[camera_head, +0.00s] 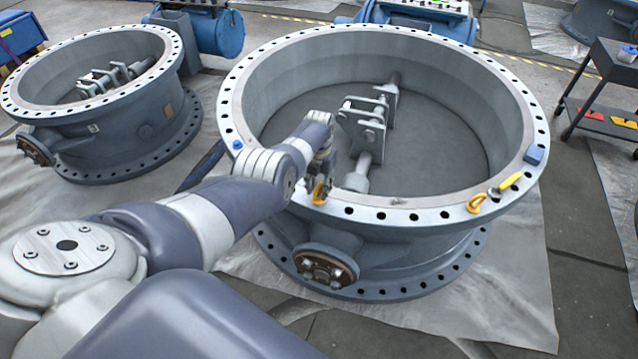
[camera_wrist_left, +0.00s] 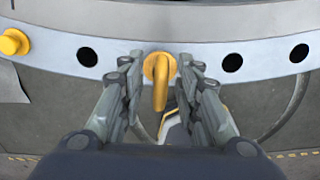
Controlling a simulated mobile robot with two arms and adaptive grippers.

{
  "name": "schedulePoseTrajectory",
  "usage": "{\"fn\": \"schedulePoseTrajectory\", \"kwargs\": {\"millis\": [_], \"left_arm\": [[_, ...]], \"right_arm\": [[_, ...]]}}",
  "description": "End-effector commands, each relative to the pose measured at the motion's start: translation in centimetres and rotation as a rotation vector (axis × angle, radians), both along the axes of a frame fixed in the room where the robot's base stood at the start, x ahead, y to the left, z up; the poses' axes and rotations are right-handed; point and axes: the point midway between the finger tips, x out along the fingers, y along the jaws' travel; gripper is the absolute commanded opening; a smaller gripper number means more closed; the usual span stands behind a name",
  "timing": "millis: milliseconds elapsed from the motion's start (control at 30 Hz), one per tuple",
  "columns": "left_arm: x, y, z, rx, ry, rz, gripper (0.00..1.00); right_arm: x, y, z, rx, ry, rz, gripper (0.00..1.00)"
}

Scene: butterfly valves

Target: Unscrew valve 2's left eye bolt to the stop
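The large grey valve (camera_head: 400,216) stands in front of me with a flat, holed flange ring on top. Its left eye bolt (camera_head: 319,194) is yellow-orange and sits on the near part of that flange. In the left wrist view the same eye bolt (camera_wrist_left: 160,88) hangs in the middle of the picture. My left gripper (camera_head: 324,168) is over the flange at this eye bolt. In the wrist view my left gripper's (camera_wrist_left: 160,72) two fingers stand on either side of it, with visible gaps. The right eye bolt (camera_head: 476,203) sits farther right on the flange. My right gripper is not in view.
Another valve (camera_head: 110,130) stands at left. A dark cart (camera_head: 606,90) is at far right.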

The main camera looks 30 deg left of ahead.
Motion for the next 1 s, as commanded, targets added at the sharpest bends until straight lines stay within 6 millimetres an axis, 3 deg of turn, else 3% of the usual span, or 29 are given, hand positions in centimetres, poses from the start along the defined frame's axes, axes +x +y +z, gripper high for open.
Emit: {"fn": "schedulePoseTrajectory", "kwargs": {"millis": [467,1000], "left_arm": [[0.0,0.0,2.3,0.0,-0.002,0.0,0.31],[0.1,0.0,10.4,0.0,-0.004,0.001,0.31]], "right_arm": [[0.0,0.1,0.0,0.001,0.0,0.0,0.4],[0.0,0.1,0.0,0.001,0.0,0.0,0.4]]}}
